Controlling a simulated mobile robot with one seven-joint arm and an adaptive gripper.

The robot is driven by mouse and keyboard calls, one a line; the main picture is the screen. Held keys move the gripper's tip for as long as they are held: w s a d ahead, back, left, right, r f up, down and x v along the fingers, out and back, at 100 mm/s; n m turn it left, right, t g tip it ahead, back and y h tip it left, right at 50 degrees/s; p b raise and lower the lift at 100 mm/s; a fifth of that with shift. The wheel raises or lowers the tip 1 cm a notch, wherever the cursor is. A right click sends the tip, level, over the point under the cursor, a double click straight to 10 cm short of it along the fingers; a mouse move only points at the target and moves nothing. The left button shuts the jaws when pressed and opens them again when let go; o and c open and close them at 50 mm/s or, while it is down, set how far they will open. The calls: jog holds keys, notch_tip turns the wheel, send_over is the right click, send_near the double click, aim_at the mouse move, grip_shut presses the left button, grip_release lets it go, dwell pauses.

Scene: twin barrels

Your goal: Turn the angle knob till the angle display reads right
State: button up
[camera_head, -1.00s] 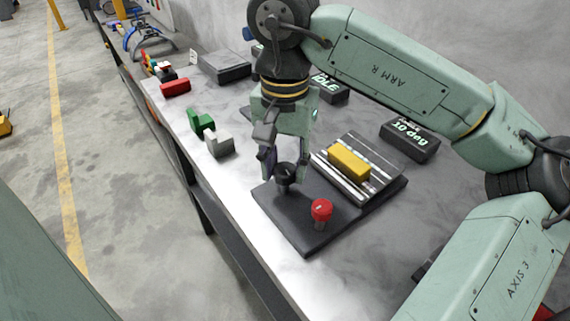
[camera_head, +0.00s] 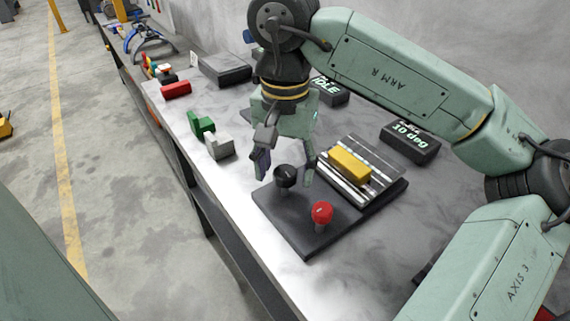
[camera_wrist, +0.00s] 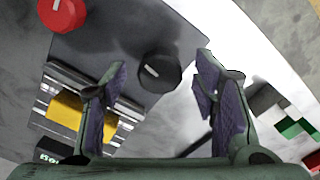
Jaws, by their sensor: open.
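My gripper (camera_head: 287,165) is open above the black base plate (camera_head: 303,242). Its fingers are spread on either side of the black knob (camera_head: 285,177), with gaps between. In the wrist view, the black knob (camera_wrist: 159,72) shows a white pointer mark and sits just beyond the open fingertips (camera_wrist: 160,66). A red knob (camera_head: 321,212) stands nearer the front of the plate, apart from the gripper. A dark display box (camera_head: 410,140) with pale lettering stands at the right; I cannot read it surely. Another display (camera_head: 329,90) partly shows "IDLE" behind the arm.
A yellow block (camera_head: 350,165) rests on a striped metal fixture (camera_head: 385,187) close to the right finger. Green (camera_head: 200,125), grey (camera_head: 220,146) and red (camera_head: 175,89) pieces lie at the left edge of the bench. The bench front is clear.

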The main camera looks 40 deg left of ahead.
aim_at(285, 171)
jog(key=shift+r, duration=0.1)
notch_tip(285, 171, up, 12)
dwell(0.5)
dwell(0.5)
